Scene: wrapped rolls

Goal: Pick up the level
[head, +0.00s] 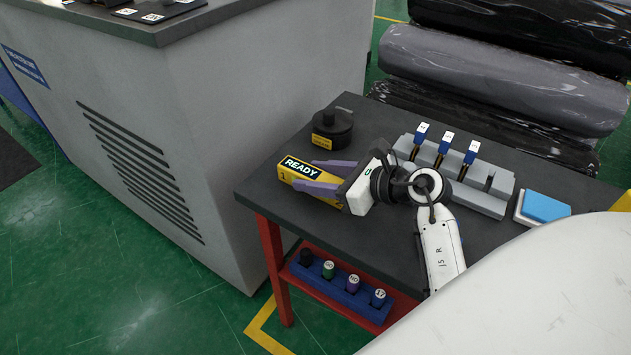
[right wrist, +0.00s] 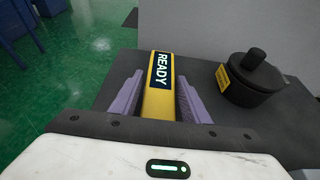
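The level is a yellow bar (head: 288,173) with a black "READY" label, lying on the dark tabletop near its left edge. It also shows in the right wrist view (right wrist: 158,101), running away from me between the fingers. My right gripper (head: 325,175) has its two purple fingers on either side of the level, one along each long side. In the right wrist view the fingers (right wrist: 161,76) stand apart, with narrow gaps between them and the level. The gripper body hides the level's near end. My left gripper is not in view.
A black round container (head: 332,131) with a yellow label stands close beside the level. A grey rack (head: 482,194) holds blue-and-white-topped items. A blue block (head: 543,208) lies at the right. A blue holder (head: 345,296) with several bottles sits below. A grey cabinet (head: 230,110) stands left.

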